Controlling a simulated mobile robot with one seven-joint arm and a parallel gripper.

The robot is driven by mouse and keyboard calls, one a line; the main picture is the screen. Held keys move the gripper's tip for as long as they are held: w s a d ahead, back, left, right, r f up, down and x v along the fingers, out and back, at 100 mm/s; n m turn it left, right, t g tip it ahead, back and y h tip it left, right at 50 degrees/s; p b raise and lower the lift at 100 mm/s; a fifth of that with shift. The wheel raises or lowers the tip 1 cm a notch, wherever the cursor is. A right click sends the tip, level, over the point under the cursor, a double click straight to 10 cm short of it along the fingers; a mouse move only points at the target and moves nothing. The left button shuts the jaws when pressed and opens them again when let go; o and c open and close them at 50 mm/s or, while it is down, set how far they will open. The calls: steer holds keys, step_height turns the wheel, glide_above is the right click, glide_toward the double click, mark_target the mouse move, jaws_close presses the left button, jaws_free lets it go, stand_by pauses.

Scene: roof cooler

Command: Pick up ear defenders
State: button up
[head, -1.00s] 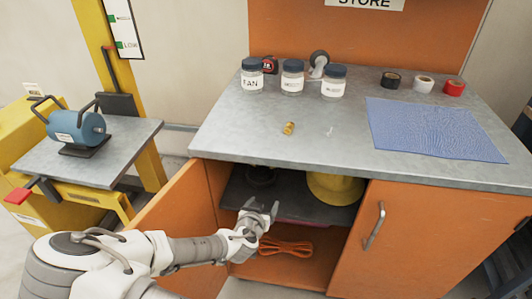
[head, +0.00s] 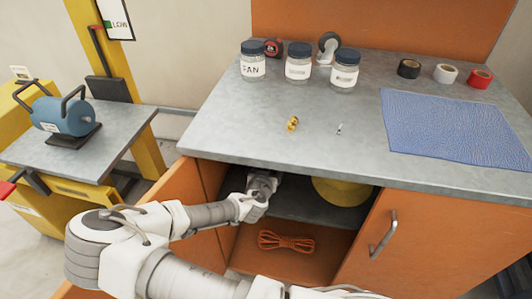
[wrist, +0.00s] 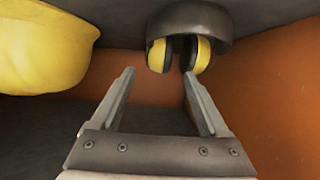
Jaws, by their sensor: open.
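The ear defenders (wrist: 178,50), with yellow and black cups and a dark band, appear at the top centre of the wrist view, against a dark shelf surface. They seem to rest on that shelf, as the wrist picture looks upside down. My gripper (wrist: 158,75) is open and empty, its fingertips pointing at the cups with a small gap seeming to remain. In the head view my gripper reaches into the open left side of the orange cabinet (head: 215,235). The worktop edge and my wrist hide the fingers and the ear defenders there.
A yellow hard hat (head: 342,190) sits beside the ear defenders, also in the wrist view (wrist: 40,50). The cabinet's side wall (wrist: 265,85) is close on the other side. An orange cord (head: 287,241) lies below. The worktop (head: 235,125) overhangs, carrying jars, tapes and a blue cloth.

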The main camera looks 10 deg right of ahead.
steer(key=b+x, duration=0.1)
steer(key=x, duration=0.5)
steer(key=shift+w+d+f, duration=0.15)
steer(key=shift+r+b+x, duration=0.15)
steer(key=shift+b+x, duration=0.5)
steer(key=shift+x, duration=0.8)
steer(key=shift+r+b+x, duration=0.2)
steer(key=shift+b+x, duration=0.4)
steer(key=shift+x, duration=0.9)
steer(key=shift+w+d, duration=0.1)
steer(key=shift+d, duration=0.05)
steer(key=shift+c, duration=0.2)
jaws_close()
